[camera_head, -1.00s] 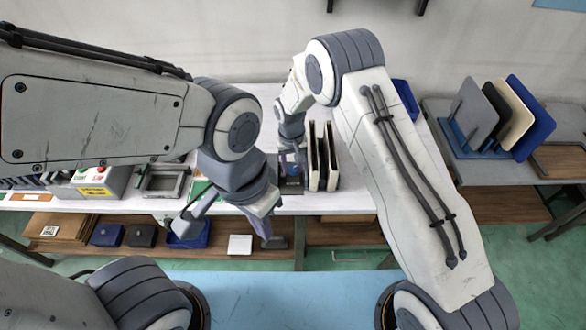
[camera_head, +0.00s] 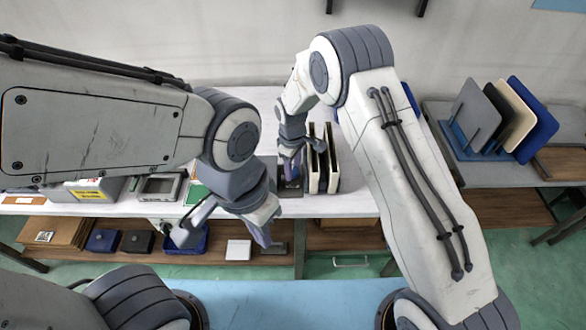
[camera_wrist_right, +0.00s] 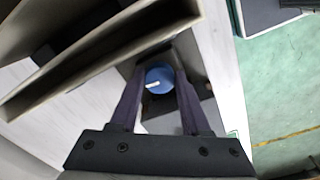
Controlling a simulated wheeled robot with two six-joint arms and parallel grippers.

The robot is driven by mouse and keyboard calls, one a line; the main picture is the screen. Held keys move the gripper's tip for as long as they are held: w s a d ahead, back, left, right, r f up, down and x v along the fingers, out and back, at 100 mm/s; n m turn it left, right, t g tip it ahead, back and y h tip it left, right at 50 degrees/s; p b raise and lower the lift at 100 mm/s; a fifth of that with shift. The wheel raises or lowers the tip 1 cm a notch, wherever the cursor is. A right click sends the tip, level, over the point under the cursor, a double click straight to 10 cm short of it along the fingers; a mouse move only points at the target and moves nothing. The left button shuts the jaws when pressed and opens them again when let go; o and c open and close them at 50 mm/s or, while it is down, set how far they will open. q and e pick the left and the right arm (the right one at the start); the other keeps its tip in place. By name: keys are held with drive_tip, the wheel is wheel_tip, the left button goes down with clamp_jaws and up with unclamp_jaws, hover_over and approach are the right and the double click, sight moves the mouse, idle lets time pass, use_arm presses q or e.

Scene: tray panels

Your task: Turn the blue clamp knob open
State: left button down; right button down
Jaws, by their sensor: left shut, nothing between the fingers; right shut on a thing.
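The blue clamp knob (camera_wrist_right: 159,79) is round with a short white mark on its face. It sits between the two fingers of my right gripper (camera_wrist_right: 160,95) in the right wrist view, on a dark clamp block (camera_wrist_right: 186,60). My right gripper is shut on the knob. In the head view my right gripper (camera_head: 304,154) is at the left side of the upright panels, and it hides the knob there. My left gripper (camera_head: 224,238) is shut and empty, in front of the table's front edge and apart from the clamp.
Upright panels (camera_head: 332,170) stand right beside my right gripper, and their edges (camera_wrist_right: 100,65) are close in the right wrist view. The white table (camera_head: 355,203) has free room to their right. A rack of coloured panels (camera_head: 505,118) stands on the right-hand table.

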drive_tip(key=shift+n, duration=0.6)
drive_tip(key=c, duration=0.7)
unclamp_jaws()
drive_tip(key=shift+o, duration=0.2)
drive_tip(key=shift+r, duration=0.15)
wheel_tip(320, 180, up, 10)
drive_tip(key=b, duration=0.2)
drive_tip(key=shift+s+r, duration=0.15)
